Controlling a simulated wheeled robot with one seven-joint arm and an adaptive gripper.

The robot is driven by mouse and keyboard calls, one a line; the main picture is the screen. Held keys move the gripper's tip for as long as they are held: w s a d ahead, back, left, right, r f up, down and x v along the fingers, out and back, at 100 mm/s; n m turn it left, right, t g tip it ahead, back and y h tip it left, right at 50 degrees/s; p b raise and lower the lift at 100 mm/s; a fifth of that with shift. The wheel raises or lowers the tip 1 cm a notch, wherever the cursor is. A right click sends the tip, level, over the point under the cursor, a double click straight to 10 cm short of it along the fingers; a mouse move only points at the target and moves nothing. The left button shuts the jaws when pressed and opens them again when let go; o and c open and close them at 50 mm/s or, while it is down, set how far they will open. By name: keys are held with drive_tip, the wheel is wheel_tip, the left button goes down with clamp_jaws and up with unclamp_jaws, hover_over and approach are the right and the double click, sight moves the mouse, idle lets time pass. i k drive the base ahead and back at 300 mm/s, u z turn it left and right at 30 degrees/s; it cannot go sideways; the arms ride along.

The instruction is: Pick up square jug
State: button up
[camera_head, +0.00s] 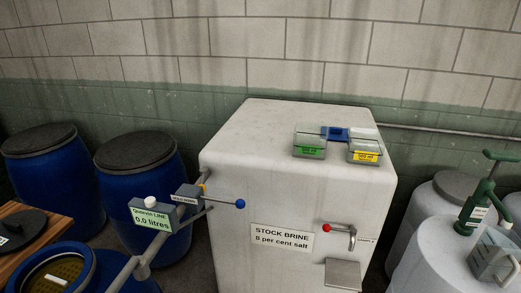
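A grey, square-sided jug-like vessel (489,254) stands on a white drum at the right edge, with a pale label; it is partly cut off by the frame. My gripper is not in view.
The white brine tank (225,190) fills the middle, with a red-knobbed tap (340,231) in front. A blue object (335,133) lies between the clear containers. A green hand pump (480,200) stands at right. Blue drums (145,185) and a metered pipe (152,213) are at left.

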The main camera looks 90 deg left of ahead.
sight(496, 256)
drive_tip(key=z, duration=0.05)
drive_tip(key=i, duration=0.85)
drive_tip(key=u, duration=0.6)
